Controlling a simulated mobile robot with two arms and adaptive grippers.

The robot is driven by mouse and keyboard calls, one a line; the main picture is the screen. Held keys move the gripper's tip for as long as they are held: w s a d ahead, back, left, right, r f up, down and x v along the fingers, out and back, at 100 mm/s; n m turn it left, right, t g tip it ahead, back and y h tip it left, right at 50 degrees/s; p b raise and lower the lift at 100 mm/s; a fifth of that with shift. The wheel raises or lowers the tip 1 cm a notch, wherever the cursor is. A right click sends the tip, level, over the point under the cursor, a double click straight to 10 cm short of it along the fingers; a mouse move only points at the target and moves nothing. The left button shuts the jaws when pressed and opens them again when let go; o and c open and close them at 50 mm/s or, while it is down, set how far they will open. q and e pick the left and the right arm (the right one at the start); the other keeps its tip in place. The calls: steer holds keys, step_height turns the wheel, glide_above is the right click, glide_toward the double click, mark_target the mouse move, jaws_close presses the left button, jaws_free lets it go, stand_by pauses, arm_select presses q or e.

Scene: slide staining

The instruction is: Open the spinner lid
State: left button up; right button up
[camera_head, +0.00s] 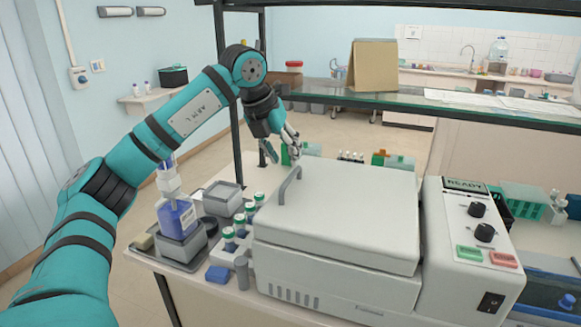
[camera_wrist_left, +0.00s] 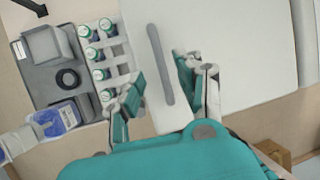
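The spinner is a white box with a flat white lid (camera_head: 345,205), which is down on the body (camera_head: 320,285). A grey bar handle (camera_head: 290,185) stands on the lid's left side. In the left wrist view the handle (camera_wrist_left: 160,65) runs lengthwise, its near end between the two fingers. My left gripper (camera_head: 280,148) is open and empty, above and behind the handle in the head view. In the left wrist view its fingers (camera_wrist_left: 160,90) are spread apart, not touching the handle. My right gripper is not in view.
Green-capped bottles (camera_head: 240,225) stand in a rack close to the lid's left edge. A blue-labelled wash bottle (camera_head: 177,210) stands in a grey tray. The control panel (camera_head: 470,225) reads READY at right. A shelf (camera_head: 420,105) crosses behind the spinner.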

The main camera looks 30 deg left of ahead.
mark_target(291, 174)
arm_select(q)
steer(key=x, duration=0.4)
steer(key=shift+w+f+p, duration=0.1)
steer(key=shift+f+p, duration=0.2)
steer(key=shift+w+f, duration=0.15)
steer(key=shift+f, duration=0.1)
steer(key=c, duration=0.6)
jaws_close()
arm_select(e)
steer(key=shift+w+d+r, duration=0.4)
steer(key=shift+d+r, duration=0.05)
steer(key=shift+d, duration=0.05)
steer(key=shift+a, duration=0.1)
